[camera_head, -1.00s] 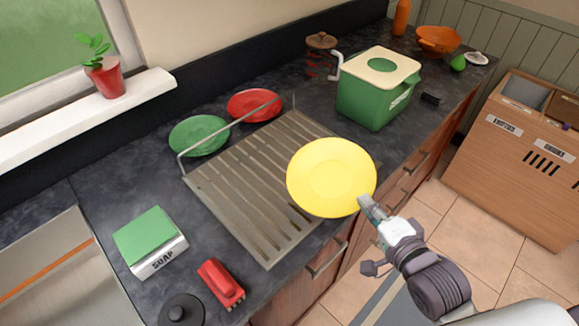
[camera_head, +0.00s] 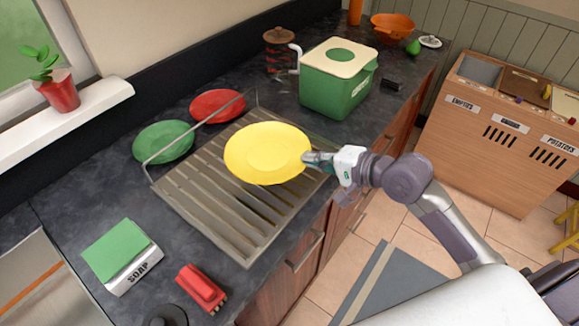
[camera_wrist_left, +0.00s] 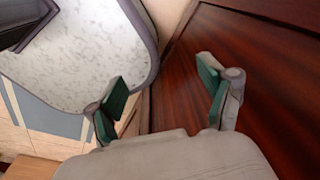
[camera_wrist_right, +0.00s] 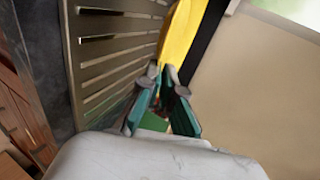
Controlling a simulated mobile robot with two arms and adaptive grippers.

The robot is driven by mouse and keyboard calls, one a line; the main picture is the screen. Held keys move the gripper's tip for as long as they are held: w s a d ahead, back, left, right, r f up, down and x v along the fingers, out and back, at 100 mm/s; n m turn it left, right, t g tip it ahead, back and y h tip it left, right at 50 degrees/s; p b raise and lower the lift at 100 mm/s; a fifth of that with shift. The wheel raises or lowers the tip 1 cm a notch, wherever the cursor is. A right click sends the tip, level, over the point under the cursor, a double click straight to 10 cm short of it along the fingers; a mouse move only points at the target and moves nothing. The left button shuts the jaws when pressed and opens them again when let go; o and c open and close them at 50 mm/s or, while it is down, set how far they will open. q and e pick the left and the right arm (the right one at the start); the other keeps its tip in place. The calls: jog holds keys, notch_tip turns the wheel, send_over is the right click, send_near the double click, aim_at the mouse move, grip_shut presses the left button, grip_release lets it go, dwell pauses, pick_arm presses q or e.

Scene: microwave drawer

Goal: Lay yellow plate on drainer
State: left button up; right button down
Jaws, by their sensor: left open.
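The yellow plate (camera_head: 266,153) is over the upper right part of the slatted metal drainer (camera_head: 222,216) in the head view. My right gripper (camera_head: 308,160) is shut on the plate's right rim. In the right wrist view the plate (camera_wrist_right: 182,35) stands edge-on between the fingers (camera_wrist_right: 163,85), with the drainer slats (camera_wrist_right: 112,50) to the left. I cannot tell whether the plate touches the slats. My left gripper (camera_wrist_left: 160,100) is open and empty in the left wrist view, near dark red wood; it is not in the head view.
A green plate (camera_head: 163,143) and a red plate (camera_head: 217,105) lie behind the drainer's wire rail. A green bin (camera_head: 335,85) stands to the right. The drainer's left slats are bare.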

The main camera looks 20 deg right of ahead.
aim_at(295, 157)
jog(key=x, duration=0.5)
jog(key=shift+w+a+f, duration=0.1)
jog(key=shift+a+f, duration=0.05)
jog(key=shift+f, duration=0.2)
notch_tip(295, 157, down, 4)
jog(key=shift+f+p, duration=0.1)
jog(key=shift+p, duration=0.25)
jog(key=c, duration=1.3)
grip_release()
jog(key=b+v, duration=0.1)
jog(key=v, duration=1.1)
